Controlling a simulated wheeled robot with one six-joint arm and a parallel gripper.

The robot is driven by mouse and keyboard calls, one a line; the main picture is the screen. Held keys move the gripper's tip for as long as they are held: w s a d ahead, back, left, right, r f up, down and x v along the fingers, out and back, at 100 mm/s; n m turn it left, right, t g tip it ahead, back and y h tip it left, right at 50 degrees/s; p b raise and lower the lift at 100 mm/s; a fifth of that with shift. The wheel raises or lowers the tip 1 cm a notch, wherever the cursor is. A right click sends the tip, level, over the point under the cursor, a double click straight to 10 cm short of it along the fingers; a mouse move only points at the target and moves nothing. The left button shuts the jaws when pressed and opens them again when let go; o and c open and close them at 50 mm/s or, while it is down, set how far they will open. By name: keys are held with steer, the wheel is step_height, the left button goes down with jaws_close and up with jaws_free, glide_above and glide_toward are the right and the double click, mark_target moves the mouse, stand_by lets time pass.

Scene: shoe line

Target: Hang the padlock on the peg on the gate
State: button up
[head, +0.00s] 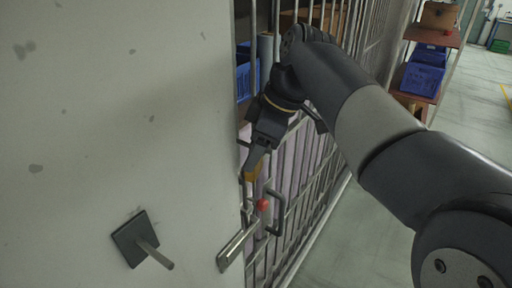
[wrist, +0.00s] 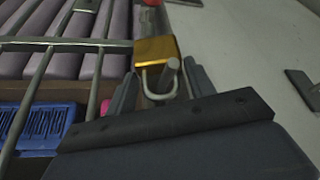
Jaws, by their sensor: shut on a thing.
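The brass padlock (head: 253,172) with its pale metal shackle is at the tip of my gripper (head: 257,160), against the barred gate (head: 290,170). In the wrist view the padlock (wrist: 157,50) lies between the fingers of my gripper (wrist: 160,84), which is shut on it. A grey round peg (wrist: 173,66) shows at the shackle loop, close to the brass body. It appears to overlap the loop, but I cannot tell whether the shackle is around it or only beside it. In the head view my gripper hides this spot.
A white wall (head: 110,110) stands left of the gate and carries a square plate with another peg (head: 152,252). Below the padlock are a red knob (head: 262,205), a handle and a latch plate (head: 237,250).

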steer(key=o, duration=1.2)
steer(key=w+v, duration=0.1)
steer(key=v, duration=0.9)
steer(key=shift+s+d+r, duration=0.2)
steer(key=shift+s+r, duration=0.2)
steer(key=shift+s, duration=0.1)
steer(key=shift+f, duration=0.1)
steer(key=x, duration=1)
steer(key=shift+a+f, duration=0.15)
steer(key=shift+f, duration=0.1)
steer(key=shift+s+d+r, duration=0.4)
steer(key=shift+d, duration=0.05)
